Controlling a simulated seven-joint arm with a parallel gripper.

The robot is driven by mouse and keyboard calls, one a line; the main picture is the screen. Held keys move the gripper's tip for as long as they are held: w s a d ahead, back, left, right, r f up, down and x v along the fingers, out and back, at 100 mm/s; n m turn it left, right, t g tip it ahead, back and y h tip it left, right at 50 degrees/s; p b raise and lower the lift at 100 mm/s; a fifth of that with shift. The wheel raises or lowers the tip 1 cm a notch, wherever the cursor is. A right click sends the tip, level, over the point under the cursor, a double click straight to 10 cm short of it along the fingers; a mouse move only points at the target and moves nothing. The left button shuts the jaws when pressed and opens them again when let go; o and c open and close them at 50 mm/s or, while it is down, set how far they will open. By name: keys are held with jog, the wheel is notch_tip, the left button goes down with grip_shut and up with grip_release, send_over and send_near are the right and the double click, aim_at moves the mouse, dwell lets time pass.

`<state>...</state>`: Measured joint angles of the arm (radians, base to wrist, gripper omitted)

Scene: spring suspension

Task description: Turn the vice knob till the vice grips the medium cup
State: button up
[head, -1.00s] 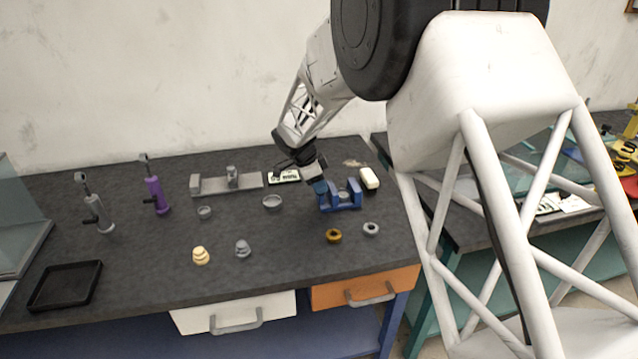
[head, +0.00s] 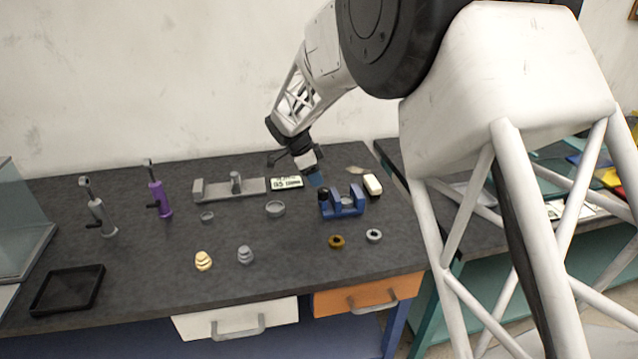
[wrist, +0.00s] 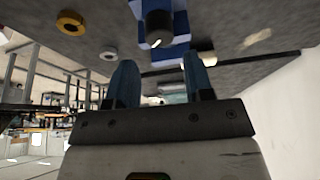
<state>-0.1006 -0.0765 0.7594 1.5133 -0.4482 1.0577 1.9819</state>
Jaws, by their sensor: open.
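The blue vice (head: 352,208) stands on the dark bench, right of centre in the head view. Its black knob (head: 323,195) is on its left side. The knob (wrist: 158,27) also shows in the wrist view, in front of the blue vice body (wrist: 181,24). My gripper (head: 317,180) is just above and left of the knob, apart from it. In the wrist view its two blue fingers (wrist: 160,82) are open and empty, with the knob beyond their tips. The medium cup is hard to make out; a greyish patch shows between the vice jaws, too small to be sure.
A white block (head: 373,185) lies right of the vice. An orange ring (head: 337,242) and a grey ring (head: 374,236) lie in front. A small display (head: 286,183) lies behind.

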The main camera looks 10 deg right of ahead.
jog(key=shift+v, duration=0.9)
jog(key=shift+r, duration=0.1)
jog(key=s+d+r+n+t+y, duration=0.1)
jog(key=s+r+n, duration=0.45)
jog(key=s, duration=0.55)
jog(key=s+d+r+n+y, duration=0.1)
jog(key=s+r+n, duration=0.3)
jog(key=s+r, duration=0.5)
jog(key=s+f+n+t+y, duration=0.1)
jog(key=s+n, duration=0.8)
jog(key=s, duration=1.6)
jog(key=shift+s+f+t+y, duration=0.35)
jog(key=shift+f+t+y, duration=0.05)
jog(key=shift+f+y, duration=0.45)
